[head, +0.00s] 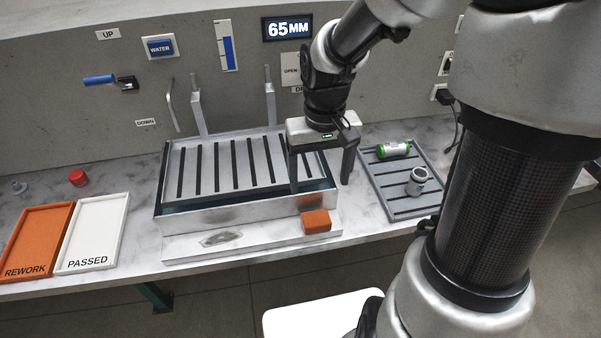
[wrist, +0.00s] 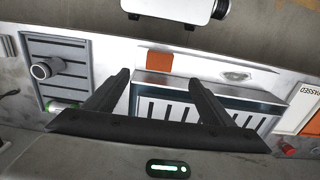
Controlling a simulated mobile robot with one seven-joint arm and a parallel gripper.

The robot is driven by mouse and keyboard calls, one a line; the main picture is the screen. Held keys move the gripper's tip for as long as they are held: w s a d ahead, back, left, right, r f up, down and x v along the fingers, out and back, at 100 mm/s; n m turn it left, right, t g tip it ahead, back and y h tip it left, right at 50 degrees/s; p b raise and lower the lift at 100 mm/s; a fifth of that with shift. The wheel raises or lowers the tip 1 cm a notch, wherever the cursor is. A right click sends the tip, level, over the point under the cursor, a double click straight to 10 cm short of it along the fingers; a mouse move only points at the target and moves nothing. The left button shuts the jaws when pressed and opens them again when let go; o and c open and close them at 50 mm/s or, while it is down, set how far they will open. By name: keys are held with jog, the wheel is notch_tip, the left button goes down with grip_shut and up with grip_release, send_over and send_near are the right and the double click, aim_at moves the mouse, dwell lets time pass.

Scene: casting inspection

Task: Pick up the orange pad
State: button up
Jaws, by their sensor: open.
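The orange pad (head: 316,221) is a small block lying on the right end of the light ledge (head: 240,241) in front of the metal slotted tank. In the wrist view the orange pad (wrist: 159,63) shows just beyond the fingertips, on the ledge beside the tank. My gripper (head: 322,188) is open and empty, pointing down above the right end of the tank, behind and above the pad. In the wrist view my gripper's two fingers (wrist: 160,76) are spread apart with nothing between them. Nothing hides the pad.
The slotted tank (head: 175,212) stands behind the ledge. A grey ribbed tray (head: 392,201) at right holds a green-ended cylinder (head: 393,150) and a metal cylindrical part (head: 417,181). An orange REWORK tray (head: 40,238) and white PASSED tray (head: 95,228) lie at left, near a red cap (head: 78,178).

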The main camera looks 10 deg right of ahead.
jog(key=b, duration=0.2)
send_over(316, 218)
jog(key=f, duration=0.9)
jog(key=shift+s, duration=0.25)
jog(key=shift+w+f+b, duration=0.15)
jog(key=shift+f+b, duration=0.05)
jog(key=shift+f, duration=1.35)
jog(key=shift+w+f+b, duration=0.1)
jog(key=shift+f+b, duration=0.1)
jog(key=shift+f, duration=1.3)
jog(key=c, duration=1.2)
jog(key=shift+o, duration=0.2)
jog(key=shift+r, duration=0.1)
notch_tip(316, 218, up, 10)
jog(key=p, duration=0.2)
